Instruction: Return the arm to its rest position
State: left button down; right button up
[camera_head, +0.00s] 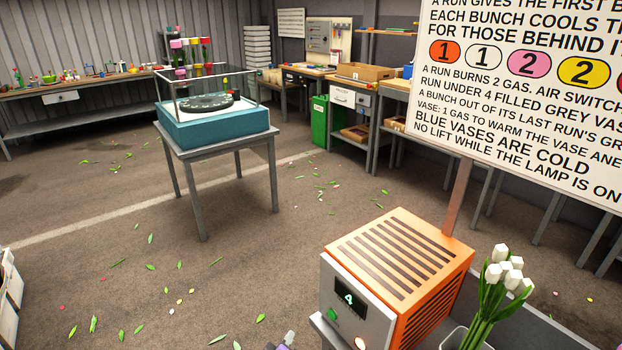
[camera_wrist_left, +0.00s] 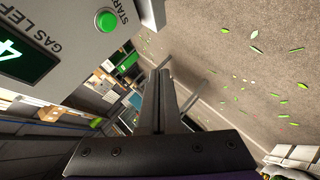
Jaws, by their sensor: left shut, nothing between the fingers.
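My left gripper (camera_head: 288,339) barely shows at the bottom edge of the head view, just left of the orange machine's front. In the left wrist view its two dark fingers (camera_wrist_left: 160,76) are pressed together with nothing between them. The orange slatted machine (camera_head: 400,262) has a grey front panel with a display (camera_head: 350,298) reading 4. A green button (camera_head: 332,314) sits below the display. In the left wrist view the green START button (camera_wrist_left: 106,21) and the GAS LEFT display (camera_wrist_left: 22,55) are at the upper left, apart from the fingers. My right gripper is out of view.
White tulips (camera_head: 505,275) stand in a vase (camera_head: 455,340) right of the machine. A sign board (camera_head: 530,90) rises behind it. A grey table (camera_head: 225,150) with a teal-based glass case (camera_head: 215,128) stands farther back. The floor at left is open, with scattered leaves.

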pick_arm(q)
jog(key=s+a+r+m+g+y, duration=0.1)
jog(key=s+a+r+m+g, duration=0.3)
jog(key=s, duration=1)
jog(key=s+a+f+m+g+y, duration=0.1)
jog(key=s+a+m+g, duration=0.2)
jog(key=s+a+m, duration=0.55)
notch_tip(320, 180, up, 17)
jog(key=s+n+t+p, duration=0.1)
jog(key=s+n+p, duration=0.1)
jog(key=p, duration=1.3)
jog(key=shift+r+n+p, duration=0.2)
jog(key=shift+n+p, duration=0.1)
jog(key=shift+n, duration=0.15)
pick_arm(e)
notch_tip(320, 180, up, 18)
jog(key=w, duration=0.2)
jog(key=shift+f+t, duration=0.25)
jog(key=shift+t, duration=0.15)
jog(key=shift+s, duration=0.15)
pick_arm(q)
jog(key=shift+w+d, duration=0.1)
jog(key=shift+d, duration=0.1)
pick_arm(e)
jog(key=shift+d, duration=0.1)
